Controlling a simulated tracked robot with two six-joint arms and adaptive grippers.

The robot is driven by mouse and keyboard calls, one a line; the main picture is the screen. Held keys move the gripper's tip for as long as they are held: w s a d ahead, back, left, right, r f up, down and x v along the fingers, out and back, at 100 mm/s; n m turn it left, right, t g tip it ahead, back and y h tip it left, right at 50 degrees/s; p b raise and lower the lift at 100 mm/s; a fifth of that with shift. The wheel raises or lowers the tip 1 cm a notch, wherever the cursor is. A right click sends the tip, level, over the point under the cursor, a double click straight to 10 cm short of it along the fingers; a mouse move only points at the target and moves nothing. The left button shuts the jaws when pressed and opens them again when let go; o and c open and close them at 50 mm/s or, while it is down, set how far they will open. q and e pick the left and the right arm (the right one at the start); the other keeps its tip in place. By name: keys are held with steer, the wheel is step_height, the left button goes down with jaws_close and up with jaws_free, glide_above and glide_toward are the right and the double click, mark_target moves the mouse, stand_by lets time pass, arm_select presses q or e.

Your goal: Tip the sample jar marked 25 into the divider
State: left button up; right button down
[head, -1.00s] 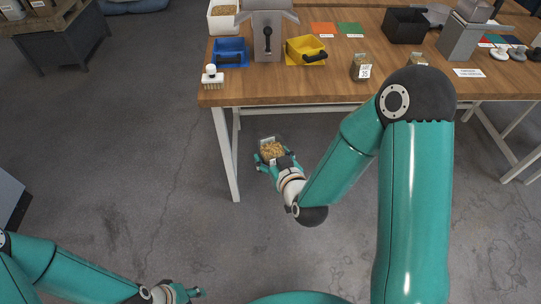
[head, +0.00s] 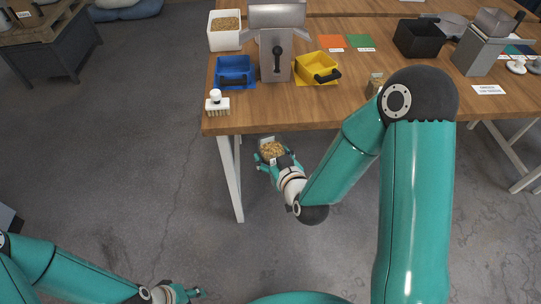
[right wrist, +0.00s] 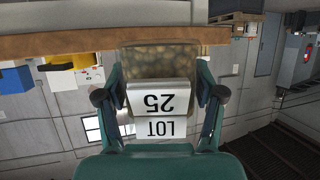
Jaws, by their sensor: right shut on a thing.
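The jar marked LOT 25 (right wrist: 160,100) is in my right gripper (right wrist: 160,95); its white label shows upside down in the right wrist view. In the head view the jar (head: 271,151) holds tan, grainy contents and looks roughly upright, in front of the bench and below its top. My right gripper (head: 276,160) is shut on it there. The grey metal divider (head: 267,70) stands on the bench, with a hopper on top and a dark lever in front. My left gripper (head: 186,294) is low at the bottom, apart from everything; its finger opening is unclear.
A blue pan (head: 234,68) and a yellow pan (head: 316,67) flank the divider. A white bin of grain (head: 225,40), a brush (head: 216,102) and a black bin (head: 416,38) are also on the bench (head: 300,112). Another jar (head: 374,82) is partly hidden by my right arm.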

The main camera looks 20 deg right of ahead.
steer(key=shift+w+a, duration=0.15)
steer(key=shift+a, duration=0.2)
steer(key=shift+a, duration=0.1)
